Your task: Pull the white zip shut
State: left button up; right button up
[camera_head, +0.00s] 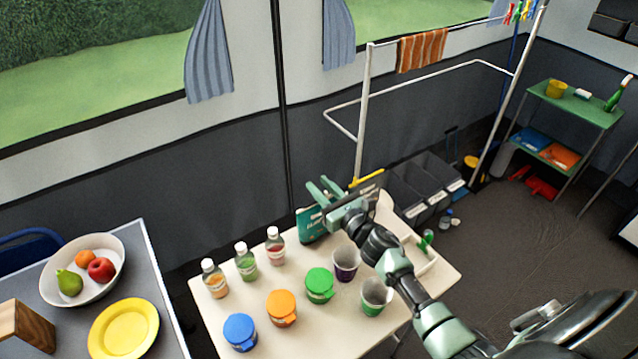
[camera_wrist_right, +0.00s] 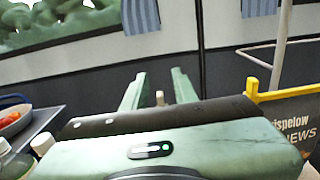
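I cannot make out a white zip for sure. A dark vertical seam (camera_head: 282,110) runs down the tent wall between the windows; it also shows in the right wrist view (camera_wrist_right: 200,45). My right gripper (camera_head: 318,188) is over the back of the white table, in front of the wall. Its two green fingers are apart in the right wrist view (camera_wrist_right: 160,80). A small pale peg (camera_wrist_right: 160,98) shows between them; I cannot tell what it is or whether it is touched. My left gripper is out of view.
Below my right arm, the white table (camera_head: 210,318) holds bottles, lidded jars, cups and a teal box (camera_head: 310,226). A dark sign with a yellow edge (camera_wrist_right: 285,115) stands right of the gripper. A white rail frame (camera_head: 363,115) stands behind. A grey table (camera_head: 150,270) is left.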

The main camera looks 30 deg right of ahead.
jog(key=shift+w, duration=0.35)
grip_shut()
dwell(1.2)
